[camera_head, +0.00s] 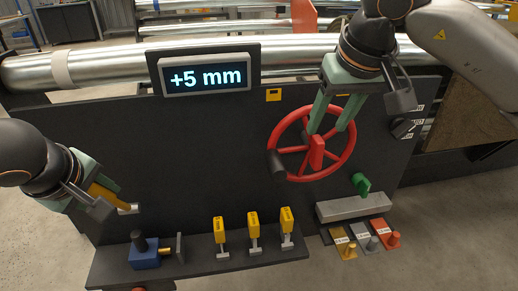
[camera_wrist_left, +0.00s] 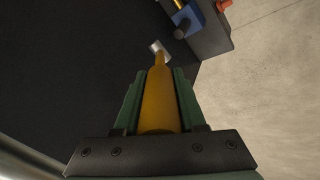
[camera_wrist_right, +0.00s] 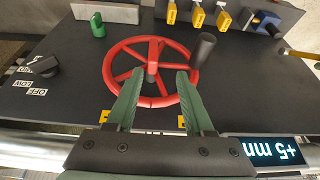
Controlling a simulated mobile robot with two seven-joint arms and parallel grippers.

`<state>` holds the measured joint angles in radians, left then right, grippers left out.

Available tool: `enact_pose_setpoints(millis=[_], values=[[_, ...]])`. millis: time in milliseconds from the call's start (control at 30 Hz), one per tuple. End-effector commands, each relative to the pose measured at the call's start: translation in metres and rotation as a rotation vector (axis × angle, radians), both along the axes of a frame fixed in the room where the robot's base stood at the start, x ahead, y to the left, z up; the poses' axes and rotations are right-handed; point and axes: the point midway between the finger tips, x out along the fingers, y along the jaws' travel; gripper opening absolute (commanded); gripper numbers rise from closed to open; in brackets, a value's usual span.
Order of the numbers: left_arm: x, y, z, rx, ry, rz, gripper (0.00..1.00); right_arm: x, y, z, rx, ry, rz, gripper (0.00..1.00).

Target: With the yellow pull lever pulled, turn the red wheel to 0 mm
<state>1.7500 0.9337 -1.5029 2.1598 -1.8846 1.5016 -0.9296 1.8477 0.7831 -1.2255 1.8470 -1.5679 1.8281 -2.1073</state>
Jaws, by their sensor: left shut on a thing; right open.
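The red wheel (camera_head: 317,152) stands on the dark panel, with a black crank knob (camera_head: 277,165) at its lower left. My right gripper (camera_head: 327,130) is open over the wheel; its two green fingers point at the hub, also in the right wrist view (camera_wrist_right: 160,72). Whether they touch the wheel I cannot tell. The display (camera_head: 206,78) reads "+5 mm". At the panel's left, my left gripper (camera_head: 106,196) is shut on the yellow pull lever (camera_wrist_left: 160,100), which lies between its fingers with a pale metal tip showing beyond.
The low shelf carries a blue block device (camera_head: 145,257) and several small yellow levers (camera_head: 253,222). A green knob (camera_head: 361,184), a grey bar (camera_head: 352,207) and several coloured pegged plates (camera_head: 370,236) are at the lower right. A black rotary switch (camera_wrist_right: 40,66) sits beside labels. A metal pipe runs behind.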

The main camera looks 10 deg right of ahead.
Motion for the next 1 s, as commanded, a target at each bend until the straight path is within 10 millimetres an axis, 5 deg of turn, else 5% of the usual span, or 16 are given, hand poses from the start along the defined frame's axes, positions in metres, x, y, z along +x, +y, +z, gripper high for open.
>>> enact_pose_setpoints(millis=[167,700,1000], values=[[-0.002,-0.002,-0.003,-0.003,0.011,-0.005,0.0,0.002,-0.007,0.0,-0.047,0.0,-0.026,0.53],[-0.002,-0.002,-0.004,-0.003,0.011,-0.006,0.0,0.037,-0.01,-0.089,-0.044,0.003,-0.025,0.53],[-0.003,-0.002,-0.004,-0.003,0.011,-0.006,0.0,0.045,-0.011,-0.106,-0.044,0.0,-0.024,0.53]])
